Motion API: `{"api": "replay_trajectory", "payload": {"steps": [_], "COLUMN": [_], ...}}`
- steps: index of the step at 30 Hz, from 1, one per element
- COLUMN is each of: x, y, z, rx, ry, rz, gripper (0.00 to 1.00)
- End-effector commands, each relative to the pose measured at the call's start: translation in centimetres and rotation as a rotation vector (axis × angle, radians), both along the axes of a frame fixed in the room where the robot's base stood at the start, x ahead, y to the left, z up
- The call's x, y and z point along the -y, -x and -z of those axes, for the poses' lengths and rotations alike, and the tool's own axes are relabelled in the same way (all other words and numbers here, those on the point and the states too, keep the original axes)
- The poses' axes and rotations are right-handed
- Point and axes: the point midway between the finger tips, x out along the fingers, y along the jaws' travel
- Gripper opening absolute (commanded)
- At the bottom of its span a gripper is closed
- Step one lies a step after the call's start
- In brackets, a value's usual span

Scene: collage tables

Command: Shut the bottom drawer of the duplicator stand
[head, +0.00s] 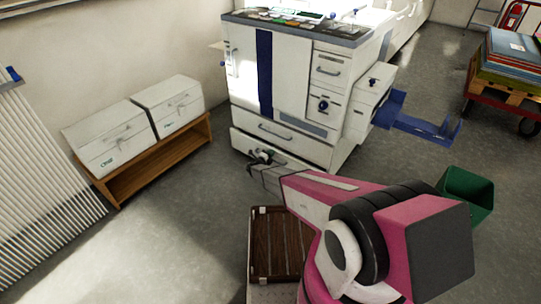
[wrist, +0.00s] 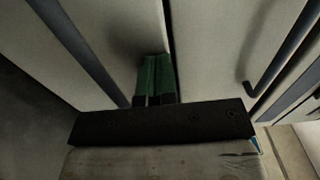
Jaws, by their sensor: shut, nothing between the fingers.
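The white duplicator stand (head: 300,146) is at the top middle of the head view, under a large white machine. Its bottom drawer (head: 241,142) is low on the front, and its left end appears to sit forward of the drawer above. Contact with the drawer cannot be told.
A wooden bench (head: 160,160) with two white boxes stands at the left. A blue tray (head: 425,122) sticks out at the machine's right. A green bin (head: 467,192) and a loaded cart (head: 500,101) are farther right.

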Motion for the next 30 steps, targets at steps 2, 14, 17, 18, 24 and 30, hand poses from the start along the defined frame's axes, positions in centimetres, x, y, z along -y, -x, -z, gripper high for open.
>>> {"api": "replay_trajectory", "payload": {"steps": [2, 14, 17, 18, 24, 30], "x": [0.2, 3.1, 3.1, 3.1, 3.1, 2.1], "y": [-0.4, -4.0, -4.1, -4.1, -3.9, -1.3], "z": [0.0, 0.0, 0.0, 0.0, 0.0, -0.1], "rx": [0.0, 0.0, 0.0, 0.001, 0.001, -0.001], "ry": [0.0, 0.0, 0.0, 0.001, 0.001, 0.001], "rz": [0.001, 0.0, 0.0, 0.0, 0.001, 0.001], "gripper": [0.0, 0.0, 0.0, 0.0, 0.0, 0.0]}}
